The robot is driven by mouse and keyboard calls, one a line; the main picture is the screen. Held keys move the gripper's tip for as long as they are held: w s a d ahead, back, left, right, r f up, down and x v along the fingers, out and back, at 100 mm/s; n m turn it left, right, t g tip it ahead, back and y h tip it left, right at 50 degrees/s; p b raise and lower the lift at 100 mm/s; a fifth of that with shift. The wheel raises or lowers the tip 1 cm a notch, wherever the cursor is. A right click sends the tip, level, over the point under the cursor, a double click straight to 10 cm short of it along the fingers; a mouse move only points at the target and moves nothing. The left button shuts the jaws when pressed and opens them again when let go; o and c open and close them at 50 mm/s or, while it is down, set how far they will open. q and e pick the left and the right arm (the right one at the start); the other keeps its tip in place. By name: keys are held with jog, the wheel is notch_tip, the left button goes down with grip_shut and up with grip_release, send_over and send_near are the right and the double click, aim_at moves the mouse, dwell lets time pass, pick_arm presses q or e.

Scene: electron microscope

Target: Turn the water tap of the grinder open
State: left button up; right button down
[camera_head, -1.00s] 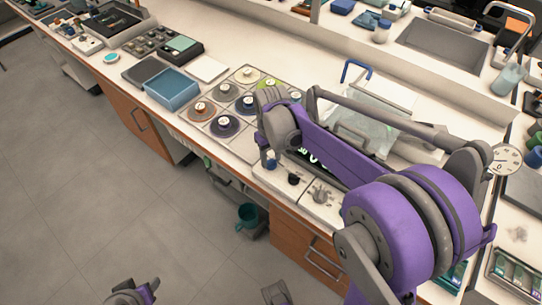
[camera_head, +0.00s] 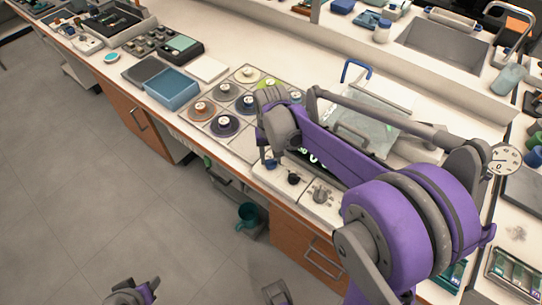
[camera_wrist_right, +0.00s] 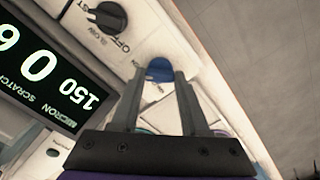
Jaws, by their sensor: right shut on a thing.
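The grinder's blue tap (camera_wrist_right: 159,69) shows in the right wrist view at the tips of my right gripper (camera_wrist_right: 160,80). The two fingers are closed in on it, one on each side. In the head view the blue tap (camera_head: 270,164) is a small spot at the front edge of the grinder, just below my right arm's purple and grey links. The right fingertips are hidden there by the arm.
A black OFF/SLOW knob (camera_wrist_right: 106,17) and a lit display (camera_wrist_right: 45,70) are close beside the tap. A grey knob (camera_head: 321,194) stands farther along the front edge. Several round discs (camera_head: 224,125) lie to the left.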

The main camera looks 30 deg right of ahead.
aim_at(271, 160)
jog(key=shift+c, duration=2)
grip_release()
notch_tip(271, 160, up, 11)
jog(key=p, duration=0.1)
jog(key=s+a+f+n+t+p, duration=0.1)
jog(key=s+a+n+t+p, duration=0.1)
jog(key=s, duration=0.5)
jog(key=s+a+n+t+p, duration=0.2)
jog(key=s+a+t+p, duration=0.1)
jog(key=s, duration=0.5)
jog(key=shift+s+a+f+n+p, duration=0.35)
jog(key=shift+a+p, duration=0.4)
jog(key=shift+a, duration=0.45)
